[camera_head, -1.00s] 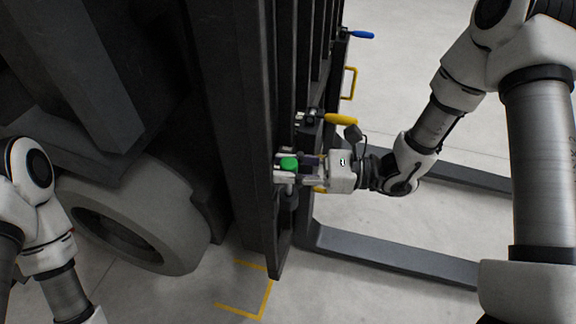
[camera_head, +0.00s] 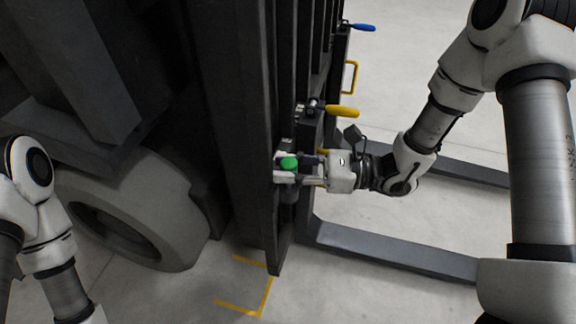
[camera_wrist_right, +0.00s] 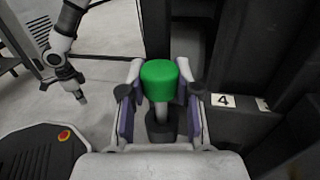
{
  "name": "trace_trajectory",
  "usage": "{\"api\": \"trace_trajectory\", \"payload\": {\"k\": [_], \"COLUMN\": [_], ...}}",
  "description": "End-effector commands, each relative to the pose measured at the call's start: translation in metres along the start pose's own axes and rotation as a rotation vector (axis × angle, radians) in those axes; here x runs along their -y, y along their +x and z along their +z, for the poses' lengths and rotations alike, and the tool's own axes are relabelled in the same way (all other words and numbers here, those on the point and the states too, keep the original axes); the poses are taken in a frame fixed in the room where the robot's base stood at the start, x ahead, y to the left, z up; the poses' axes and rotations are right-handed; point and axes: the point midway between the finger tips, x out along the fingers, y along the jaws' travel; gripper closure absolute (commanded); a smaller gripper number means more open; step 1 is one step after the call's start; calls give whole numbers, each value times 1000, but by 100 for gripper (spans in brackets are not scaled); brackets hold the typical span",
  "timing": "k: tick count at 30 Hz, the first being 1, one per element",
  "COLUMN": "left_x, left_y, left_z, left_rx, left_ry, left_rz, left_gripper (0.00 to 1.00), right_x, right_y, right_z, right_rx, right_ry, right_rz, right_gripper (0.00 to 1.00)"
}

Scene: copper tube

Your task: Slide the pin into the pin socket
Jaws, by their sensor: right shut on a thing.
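The pin has a green head (camera_head: 289,162) and a light grey shaft that shows in the right wrist view (camera_wrist_right: 161,115). My right gripper (camera_head: 291,168) is shut on the pin, with a finger on either side of it. The pin stands about upright beside the dark truck upright. A dark block (camera_wrist_right: 160,130) shows around the lower shaft in the right wrist view; I cannot tell whether it is the socket or whether the pin's tip is inside it. My left arm's end (camera_wrist_right: 81,96) is small and far off in the right wrist view.
A yellow-handled lever (camera_head: 342,111) sits just behind my right gripper. A blue-handled one (camera_head: 362,27) and a yellow bracket (camera_head: 350,77) are farther back. A dark fork (camera_head: 400,250) lies in front, below my right arm. A plate marked 4 (camera_wrist_right: 224,100) is nearby.

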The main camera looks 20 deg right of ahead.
Motion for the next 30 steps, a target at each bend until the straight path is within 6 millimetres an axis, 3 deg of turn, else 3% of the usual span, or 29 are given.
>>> {"api": "trace_trajectory", "payload": {"k": [9, 10, 12, 23, 30], "left_x": [0, 0, 0, 0, 0], "left_y": [8, 7, 6, 6, 6], "left_z": [0, 0, 0, 0, 0], "left_rx": [0, 0, 0, 0, 0], "left_ry": [0, 0, 0, 0, 0], "left_rz": [0, 0, 0, 0, 0], "left_gripper": [100, 100, 100, 100, 100], "right_x": [0, 0, 0, 0, 1], "right_y": [0, 0, 0, -2, -34], "right_z": [-9, -8, -8, -8, -7], "right_rx": [0, 0, 0, 0, 6], "right_ry": [0, 0, 0, 1, 0], "right_rz": [0, 0, 0, -1, -7], "right_gripper": [100, 61, 39, 39, 39]}}
